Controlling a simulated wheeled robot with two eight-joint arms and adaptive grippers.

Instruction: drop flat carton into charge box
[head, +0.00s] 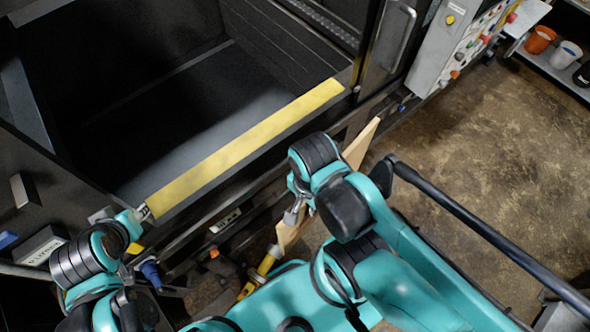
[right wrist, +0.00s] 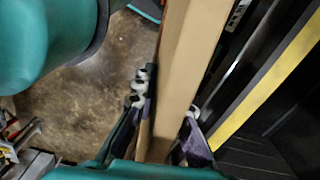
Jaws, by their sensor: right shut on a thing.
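The flat carton (head: 362,142) is a thin tan board, seen nearly edge-on in the head view and partly hidden behind my right arm. My right gripper (head: 296,212) is shut on it. In the right wrist view the carton (right wrist: 185,65) stands between the two fingers (right wrist: 166,118) and runs up out of the picture. The charge box (head: 245,148) is the dark open bay with a yellow front edge. The carton is outside it, in front of that edge. My left gripper (head: 136,218) is near the left end of the yellow edge; its fingers are not clear.
A control panel (head: 470,40) with coloured buttons stands at the upper right. A shelf (head: 545,60) with an orange and a white bucket is beyond it. A yellow tool-like object (head: 258,275) is low in front of the machine. The brown floor (head: 490,150) at right is clear.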

